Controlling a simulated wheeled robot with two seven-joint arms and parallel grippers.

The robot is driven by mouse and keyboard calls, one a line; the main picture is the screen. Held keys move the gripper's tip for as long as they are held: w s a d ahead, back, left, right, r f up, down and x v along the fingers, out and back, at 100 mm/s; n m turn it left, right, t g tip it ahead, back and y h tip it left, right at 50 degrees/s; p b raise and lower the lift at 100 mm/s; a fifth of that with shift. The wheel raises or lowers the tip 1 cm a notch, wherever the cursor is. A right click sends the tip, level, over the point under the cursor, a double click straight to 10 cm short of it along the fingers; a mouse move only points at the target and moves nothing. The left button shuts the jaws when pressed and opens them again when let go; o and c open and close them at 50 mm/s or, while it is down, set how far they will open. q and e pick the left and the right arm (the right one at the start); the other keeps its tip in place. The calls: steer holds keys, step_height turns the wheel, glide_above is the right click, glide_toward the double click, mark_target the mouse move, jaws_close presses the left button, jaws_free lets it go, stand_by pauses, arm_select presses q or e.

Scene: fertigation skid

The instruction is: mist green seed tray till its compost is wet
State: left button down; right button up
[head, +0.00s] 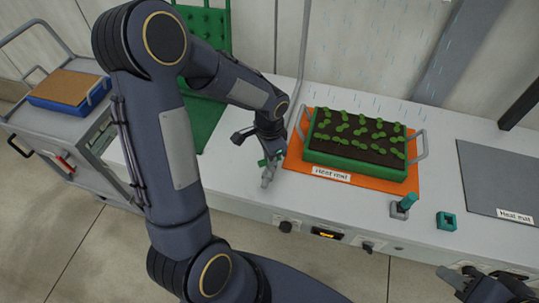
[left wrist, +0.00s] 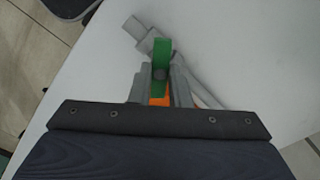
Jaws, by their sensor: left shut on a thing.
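The green seed tray (head: 312,159) sits on an orange heat mat (head: 292,160), with dark brown compost (head: 345,149) and several rows of green seedlings. Pale blue mist streaks show above and behind it. My left gripper (head: 266,158) is left of the tray, shut on a green lever (left wrist: 162,55). The lever belongs to a grey fitting (head: 267,178), whose grey parts also show in the left wrist view (left wrist: 138,28). My right gripper (head: 458,277) is at the bottom right corner, partly cut off; its jaw opening is unclear.
A teal-handled grey valve (head: 402,208) and a teal block (head: 446,221) stand right of the tray near the bench's front. A grey heat mat (head: 497,175) lies farther right. A blue tray (head: 62,106) with brown compost sits on a trolley at left.

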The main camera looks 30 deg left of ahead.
arm_select(q)
steer(key=m, duration=0.4)
steer(key=shift+m, duration=0.3)
steer(key=shift+m+p, duration=0.3)
steer(key=shift+m, duration=1.6)
steer(key=c, duration=1.4)
jaws_free()
steer(key=shift+o, duration=0.2)
steer(key=shift+r, duration=0.1)
step_height(320, 180, up, 8)
steer(key=shift+f, duration=0.15)
